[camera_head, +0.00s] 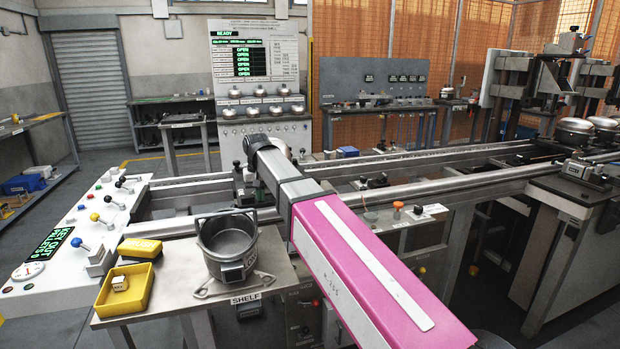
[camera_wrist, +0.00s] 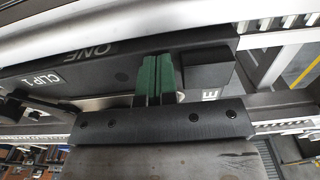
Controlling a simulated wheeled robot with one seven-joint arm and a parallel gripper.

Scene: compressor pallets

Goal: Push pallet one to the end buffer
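Pallet one is a dark, flat block (camera_wrist: 105,58) in the wrist view, lettered "ONE" and "CLIP 1", beside a pale metal rail. My gripper (camera_wrist: 155,75) has two green fingertips close together, with only a thin dark line between them. The fingertips lie against or just over the pallet's near side; I cannot tell if they touch. Nothing shows held between them. In the head view my magenta arm reaches over the conveyor and hides most of the gripper and pallet. I cannot pick out a marked end buffer.
Conveyor rails (camera_head: 440,185) run left to right past my arm. A shelf holds a grey pot (camera_head: 228,250) and a yellow tray (camera_head: 125,290). A control panel (camera_head: 75,240) with coloured levers stands at left. Metal domed parts (camera_head: 575,130) and a press frame stand at right.

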